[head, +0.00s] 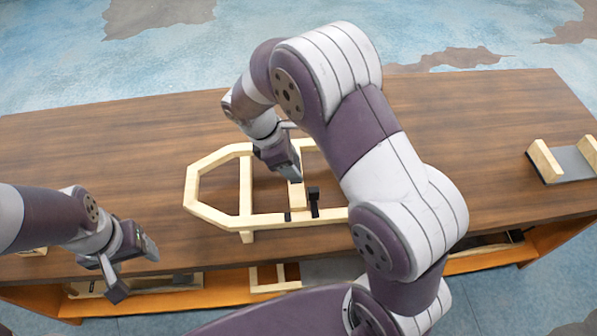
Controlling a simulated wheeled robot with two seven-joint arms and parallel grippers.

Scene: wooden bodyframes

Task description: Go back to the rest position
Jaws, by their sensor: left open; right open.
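A light wooden bodyframe (190,190) lies on the brown table, its pointed end to the left and crossbars inside it. My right arm covers its right part. My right gripper (298,187) is open, over the frame at a crossbar near a small black part (314,200); I cannot tell whether it touches the wood. My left gripper (134,268) is open and empty at the table's front left edge, apart from the frame.
The brown table (500,120) is clear behind the frame and to its right. A grey holder (572,162) with wooden blocks stands at the far right. A shelf under the table's front edge holds more wooden pieces (268,278). A small wooden piece lies at the left edge.

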